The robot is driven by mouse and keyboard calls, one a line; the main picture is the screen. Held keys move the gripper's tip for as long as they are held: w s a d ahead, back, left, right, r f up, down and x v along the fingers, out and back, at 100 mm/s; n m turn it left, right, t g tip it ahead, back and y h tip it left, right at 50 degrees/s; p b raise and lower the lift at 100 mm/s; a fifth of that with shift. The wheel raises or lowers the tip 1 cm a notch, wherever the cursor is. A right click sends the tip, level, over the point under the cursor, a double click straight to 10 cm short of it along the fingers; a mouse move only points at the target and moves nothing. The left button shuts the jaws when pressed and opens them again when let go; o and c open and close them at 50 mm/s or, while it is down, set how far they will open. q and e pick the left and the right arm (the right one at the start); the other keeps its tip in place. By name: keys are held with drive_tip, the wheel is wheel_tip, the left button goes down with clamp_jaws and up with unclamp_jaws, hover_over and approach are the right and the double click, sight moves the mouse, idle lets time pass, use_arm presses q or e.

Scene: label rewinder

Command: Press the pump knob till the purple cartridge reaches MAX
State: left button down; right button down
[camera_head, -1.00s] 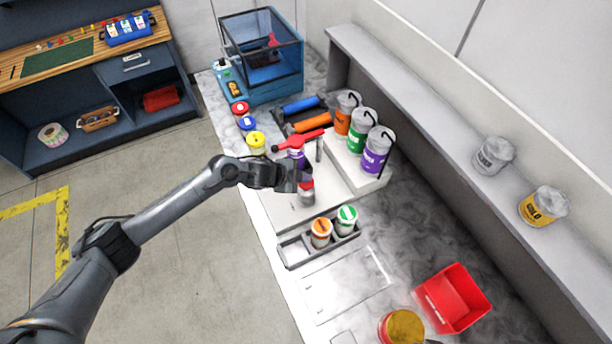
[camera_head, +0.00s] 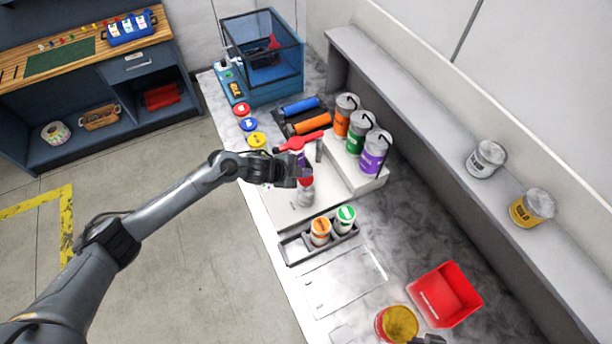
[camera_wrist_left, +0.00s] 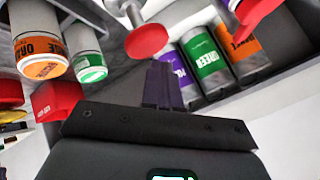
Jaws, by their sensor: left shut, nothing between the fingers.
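My left gripper (camera_head: 303,175) is shut and empty, at the red pump knob (camera_head: 306,182), which sits on a grey cylinder. In the left wrist view the knob (camera_wrist_left: 147,41) is a round red cap on a pale stem, just beyond my shut fingertips (camera_wrist_left: 163,72). I cannot tell whether they touch it. The purple cartridge (camera_head: 299,155) stands under a red lever (camera_head: 300,142), partly hidden by my gripper; its level and MAX mark cannot be read. A dark part (camera_head: 428,340), probably my right gripper, is cut off at the bottom edge.
Orange, green and purple ink containers (camera_head: 372,158) stand on a white step behind. A grey rack (camera_head: 293,251) with orange and green cartridges is in front. A red bin (camera_head: 447,296) and a yellow-topped red jar (camera_head: 396,325) are near right. A long grey shelf (camera_head: 440,125) bounds the back.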

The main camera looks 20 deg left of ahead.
sight(304, 180)
use_arm(q)
drive_tip(key=shift+r, duration=0.1)
wheel_tip(304, 180, up, 5)
drive_tip(key=p, duration=0.4)
drive_tip(key=shift+p, duration=0.3)
idle(0.8)
idle(0.6)
